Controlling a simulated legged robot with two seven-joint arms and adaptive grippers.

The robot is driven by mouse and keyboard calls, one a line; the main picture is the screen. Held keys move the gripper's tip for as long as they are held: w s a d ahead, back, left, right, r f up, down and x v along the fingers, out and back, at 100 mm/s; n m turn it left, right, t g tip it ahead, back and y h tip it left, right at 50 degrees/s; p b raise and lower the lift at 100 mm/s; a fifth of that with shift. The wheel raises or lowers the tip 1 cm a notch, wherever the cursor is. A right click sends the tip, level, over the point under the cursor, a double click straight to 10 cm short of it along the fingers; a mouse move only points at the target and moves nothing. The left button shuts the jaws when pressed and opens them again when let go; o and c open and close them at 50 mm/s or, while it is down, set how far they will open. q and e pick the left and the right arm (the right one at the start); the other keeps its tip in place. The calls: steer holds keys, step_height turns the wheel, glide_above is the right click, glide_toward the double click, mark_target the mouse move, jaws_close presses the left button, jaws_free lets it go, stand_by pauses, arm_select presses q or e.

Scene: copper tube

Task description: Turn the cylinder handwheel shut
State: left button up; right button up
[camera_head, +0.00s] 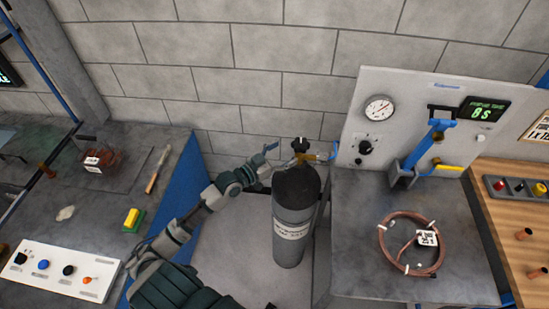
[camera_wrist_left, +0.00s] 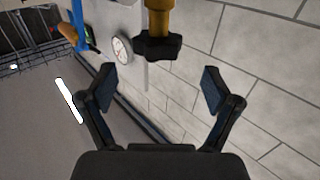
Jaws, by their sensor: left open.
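The grey gas cylinder (camera_head: 289,225) stands upright on the floor between the two benches. Its black handwheel (camera_head: 301,144) sits on top of a brass valve (camera_head: 301,156). In the left wrist view the handwheel (camera_wrist_left: 158,45) is a dark lobed knob on a brass stem, ahead of the fingers and above the gap between them. My left gripper (camera_head: 272,166) is just left of the valve, open and empty. Its two spread fingers also show in the left wrist view (camera_wrist_left: 158,88), apart from the handwheel. My right gripper is not in view.
A grey bench at right carries a copper coil (camera_head: 383,246), a blue clamp (camera_head: 426,152) and a panel with a pressure gauge (camera_head: 379,108). The left bench holds a yellow-green sponge (camera_head: 132,219) and a button box (camera_head: 62,269). A block wall stands behind the cylinder.

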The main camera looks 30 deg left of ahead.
arm_select(q)
steer(key=shift+v, duration=2.35)
steer(key=s+a+f+n+g+y, duration=0.1)
steer(key=a+f+n+g+y, duration=0.2)
steer(key=f, duration=1)
steer(key=s+a+f+n+g+y, duration=0.15)
steer(key=a+f, duration=0.45)
steer(key=f, duration=0.7)
steer(key=s+f+g+y, duration=0.2)
steer(key=s+f, duration=0.3)
steer(key=f, duration=0.9)
steer(key=s+d+f+g, duration=0.3)
steer(key=s+d+f, duration=0.1)
steer(key=s+f, duration=0.55)
steer(key=s+d+f+g, duration=0.2)
steer(key=s+d+f, duration=0.2)
steer(key=s+f, duration=0.55)
steer(key=s+d+f+m+g, duration=0.1)
steer(key=s+d+f, duration=0.3)
steer(key=s, duration=0.6)
steer(key=s+d+f+m+g, duration=0.2)
steer(key=s+d, duration=0.4)
steer(key=s, duration=0.3)
step_height(320, 180, down, 2)
steer(key=shift+s+d+f+g, duration=0.1)
steer(key=shift+s+d+g, duration=0.1)
steer(key=shift+s+g, duration=0.4)
